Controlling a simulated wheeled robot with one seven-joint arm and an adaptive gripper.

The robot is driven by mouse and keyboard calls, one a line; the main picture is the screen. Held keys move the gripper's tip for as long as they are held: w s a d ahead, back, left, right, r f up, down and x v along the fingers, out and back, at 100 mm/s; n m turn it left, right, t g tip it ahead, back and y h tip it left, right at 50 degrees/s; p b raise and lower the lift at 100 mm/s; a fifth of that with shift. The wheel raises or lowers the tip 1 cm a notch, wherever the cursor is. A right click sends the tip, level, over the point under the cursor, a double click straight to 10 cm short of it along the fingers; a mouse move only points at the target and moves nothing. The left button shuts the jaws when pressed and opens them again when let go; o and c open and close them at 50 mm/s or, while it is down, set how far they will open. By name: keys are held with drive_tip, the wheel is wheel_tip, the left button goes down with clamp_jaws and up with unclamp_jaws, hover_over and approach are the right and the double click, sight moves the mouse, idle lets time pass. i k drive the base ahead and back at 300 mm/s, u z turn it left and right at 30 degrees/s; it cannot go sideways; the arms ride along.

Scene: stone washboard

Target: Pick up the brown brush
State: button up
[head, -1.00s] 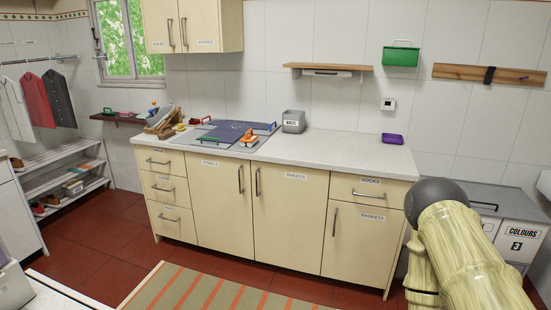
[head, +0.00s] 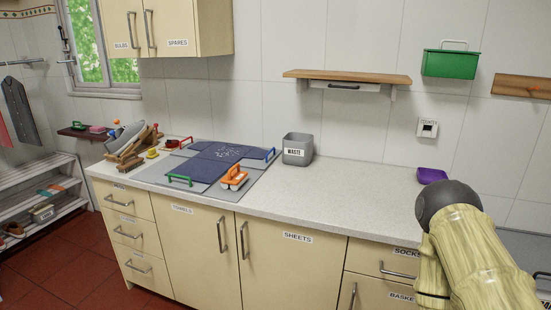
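A group of brown wooden pieces (head: 130,150) sits at the left end of the counter, with a grey rounded shape leaning over it. They are small and overlap, so I cannot tell which piece, if any, is the brown brush. A brush-like block with an orange handle (head: 234,178) stands on the grey and blue board near the counter's front edge. My arm shows at the lower right, with a dark round joint and a pale yellow link. My gripper is not in view.
The counter (head: 340,190) is clear right of the grey waste bin (head: 298,149), up to a purple item (head: 431,176). Green (head: 179,179) and blue handles rise from the board (head: 205,165). A wooden shelf (head: 346,77) and upper cupboards (head: 167,27) overhang the counter.

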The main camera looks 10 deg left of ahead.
sight(129, 165)
drive_tip(key=i, duration=1.35)
drive_tip(key=u, duration=3.2)
drive_tip(key=i, duration=1.6)
drive_tip(key=z, duration=1.85)
